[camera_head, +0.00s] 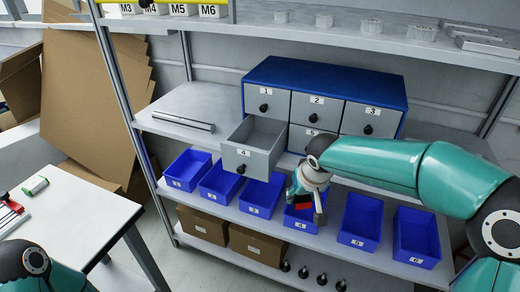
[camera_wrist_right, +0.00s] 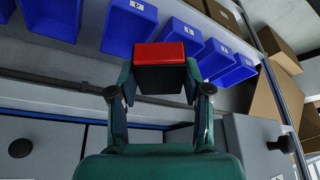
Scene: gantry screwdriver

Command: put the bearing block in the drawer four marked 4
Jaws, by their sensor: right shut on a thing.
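The bearing block, a red block with dark sides (camera_wrist_right: 160,54), is between the fingers of my right gripper (camera_head: 305,206), which is shut on it. In the head view only a little red of the block shows. The gripper is above the blue bins, to the right of and lower than drawer 4. Drawer 4 (camera_head: 238,161), grey with a black knob and a label 4, is pulled open in the blue-topped cabinet (camera_head: 330,80); the part of its inside that shows is empty. My left gripper is out of view; only part of my left arm shows at bottom left.
Several blue bins (camera_head: 361,220) stand in a row on the shelf below the cabinet. My right arm hides the lower right drawers. A metal bar (camera_head: 184,121) lies on the shelf left of the cabinet. Cardboard boxes (camera_head: 257,244) are beneath. A white table (camera_head: 75,215) stands at left.

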